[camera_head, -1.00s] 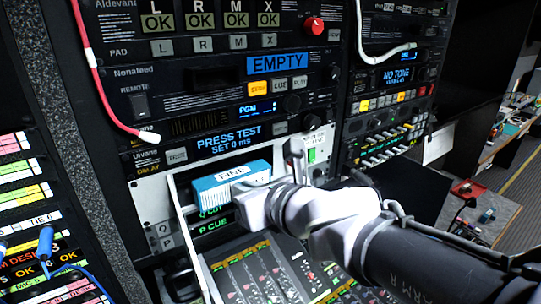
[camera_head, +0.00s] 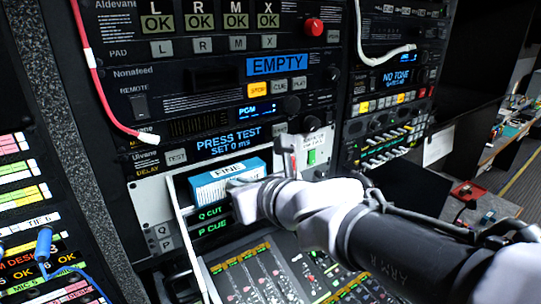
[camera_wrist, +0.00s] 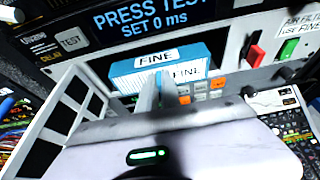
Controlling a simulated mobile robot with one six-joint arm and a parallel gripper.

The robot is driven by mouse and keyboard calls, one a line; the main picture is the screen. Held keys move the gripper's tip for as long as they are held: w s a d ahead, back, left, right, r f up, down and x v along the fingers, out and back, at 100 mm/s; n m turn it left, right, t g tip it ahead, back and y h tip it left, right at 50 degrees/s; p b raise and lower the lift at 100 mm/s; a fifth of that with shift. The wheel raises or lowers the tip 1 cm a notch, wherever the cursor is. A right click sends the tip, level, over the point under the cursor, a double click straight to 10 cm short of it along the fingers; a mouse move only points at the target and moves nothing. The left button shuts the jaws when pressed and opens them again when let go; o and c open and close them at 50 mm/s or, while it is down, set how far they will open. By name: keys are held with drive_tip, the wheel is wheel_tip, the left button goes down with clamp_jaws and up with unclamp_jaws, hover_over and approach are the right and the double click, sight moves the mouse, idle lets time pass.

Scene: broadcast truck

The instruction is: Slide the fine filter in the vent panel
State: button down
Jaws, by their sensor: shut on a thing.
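The fine filter (camera_head: 215,191) is a blue-framed block with a pale pleated face and a white FINE label. It also shows in the wrist view (camera_wrist: 130,82). My gripper (camera_wrist: 157,92) is shut on its near side; in the head view my gripper (camera_head: 242,198) hides the filter's right end. The vent panel (camera_head: 151,203) is a white plate with a dark opening. The filter is at this opening, roughly level; how far it is inside, I cannot tell. The panel's right part (camera_wrist: 233,80) shows an AIR FILTER USE FINE label.
A white frame like an open door (camera_wrist: 62,115) stands left of the filter. A red switch (camera_wrist: 257,55) and green button (camera_wrist: 288,48) are on the right. The mixing desk (camera_head: 262,275) lies below. A red cable (camera_head: 93,80) hangs at upper left.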

sight(230, 172)
drive_tip(key=shift+w+a, duration=1)
drive_tip(key=shift+w, duration=0.35)
drive_tip(key=shift+w+a, duration=1)
drive_tip(key=shift+w, duration=0.3)
drive_tip(key=c, duration=1.5)
unclamp_jaws()
drive_tip(key=p+v, duration=0.5)
drive_tip(key=v, duration=1.2)
drive_tip(key=shift+s+d+r, duration=0.1)
drive_tip(key=shift+s+d, duration=0.05)
drive_tip(key=shift+s, duration=0.1)
